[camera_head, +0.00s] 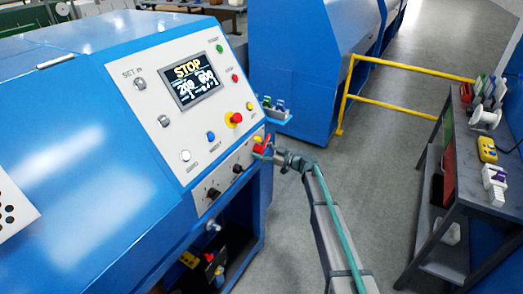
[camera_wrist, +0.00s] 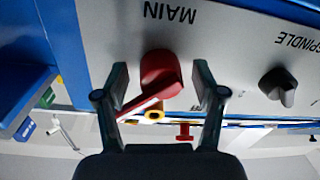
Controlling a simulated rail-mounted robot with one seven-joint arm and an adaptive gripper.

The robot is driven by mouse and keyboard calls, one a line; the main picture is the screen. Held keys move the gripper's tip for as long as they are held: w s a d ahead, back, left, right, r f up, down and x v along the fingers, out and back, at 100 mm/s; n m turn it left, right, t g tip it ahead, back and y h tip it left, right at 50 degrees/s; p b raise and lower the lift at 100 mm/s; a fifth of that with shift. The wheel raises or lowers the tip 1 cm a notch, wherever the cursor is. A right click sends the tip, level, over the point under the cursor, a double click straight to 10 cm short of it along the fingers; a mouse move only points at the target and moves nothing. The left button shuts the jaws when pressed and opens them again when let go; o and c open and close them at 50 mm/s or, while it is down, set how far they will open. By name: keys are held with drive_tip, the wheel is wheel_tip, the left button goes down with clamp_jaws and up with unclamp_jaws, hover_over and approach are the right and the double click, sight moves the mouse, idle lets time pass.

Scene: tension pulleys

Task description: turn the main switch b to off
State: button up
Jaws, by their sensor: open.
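The main switch is a red rotary knob (camera_wrist: 160,72) under the upside-down word MAIN in the wrist view. Its lever points down and to the left there. It also shows as a small red part (camera_head: 260,148) at the lower right of the blue machine's panel in the head view. My gripper (camera_wrist: 162,80) is open, with one finger on each side of the red knob. Gaps show between the fingers and the knob, so I see no clear grip. In the head view my gripper (camera_head: 276,154) is right at the switch and partly hides it.
A black SPINDLE knob (camera_wrist: 278,88) sits beside the switch. The panel's screen (camera_head: 192,85) reads STOP, and a red emergency button (camera_head: 236,118) sits above the switch. A yellow rail (camera_head: 385,105) and a dark workbench (camera_head: 470,165) stand right, with open floor between.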

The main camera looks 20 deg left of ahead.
clamp_jaws()
